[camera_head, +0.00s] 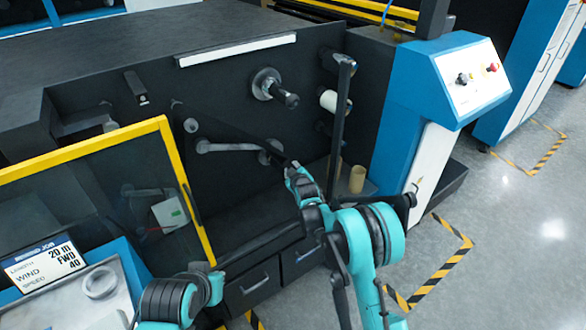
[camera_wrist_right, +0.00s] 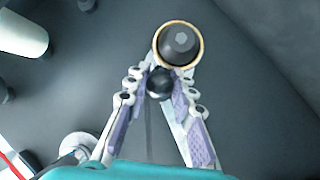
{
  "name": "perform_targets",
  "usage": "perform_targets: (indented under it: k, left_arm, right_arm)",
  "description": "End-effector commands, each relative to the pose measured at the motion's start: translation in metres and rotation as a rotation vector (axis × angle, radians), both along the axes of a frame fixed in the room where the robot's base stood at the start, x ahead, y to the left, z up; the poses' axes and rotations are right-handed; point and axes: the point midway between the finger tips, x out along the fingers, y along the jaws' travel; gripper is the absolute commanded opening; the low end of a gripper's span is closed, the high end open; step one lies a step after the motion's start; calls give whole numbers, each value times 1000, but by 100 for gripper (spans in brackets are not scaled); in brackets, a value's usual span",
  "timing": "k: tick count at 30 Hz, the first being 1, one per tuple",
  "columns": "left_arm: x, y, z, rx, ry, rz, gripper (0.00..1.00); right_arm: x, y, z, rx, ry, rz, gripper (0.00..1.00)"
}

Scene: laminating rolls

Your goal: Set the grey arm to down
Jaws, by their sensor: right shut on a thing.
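My right gripper (camera_head: 292,168) is in front of the dark machine panel, its fingers small in the head view. In the right wrist view its fingers (camera_wrist_right: 160,88) are closed around a round black knob (camera_wrist_right: 159,83). A dark bar (camera_head: 235,133) slants down to the right across the panel and ends near this gripper. A grey arm (camera_head: 230,147) lies roughly level on the panel, from a bend at its left to a round hub (camera_head: 269,153). I cannot tell whether the held knob belongs to the dark bar or the grey arm.
A tan-rimmed core (camera_wrist_right: 180,44) is just beyond the fingers. A metal spindle (camera_head: 275,86) and a white roller (camera_head: 335,102) stick out above. An upright dark post (camera_head: 340,115) stands right of my gripper. A yellow-framed guard (camera_head: 180,165) is at left, a blue console (camera_head: 430,75) at right.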

Motion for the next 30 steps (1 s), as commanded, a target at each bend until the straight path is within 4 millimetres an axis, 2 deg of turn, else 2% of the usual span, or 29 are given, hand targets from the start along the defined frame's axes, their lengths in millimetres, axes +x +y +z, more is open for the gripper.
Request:
perform_targets:
  k: [1, 3, 13, 17, 30]
  left_arm:
    - [0, 0, 0, 0, 0, 0, 0]
    - [0, 0, 0, 0, 0, 0, 0]
    - [0, 0, 0, 0, 0, 0, 0]
    - [0, 0, 0, 0, 0, 0, 0]
    - [0, 0, 0, 0, 0, 0, 0]
  right_arm:
    - [0, 1, 1, 1, -2, 0, 29]
    - [0, 1, 1, 1, -2, 0, 46]
    - [0, 0, 1, 0, -1, 0, 46]
    - [-7, -1, 4, 0, -1, 0, 46]
    - [-87, -18, 37, 0, -1, 1, 46]
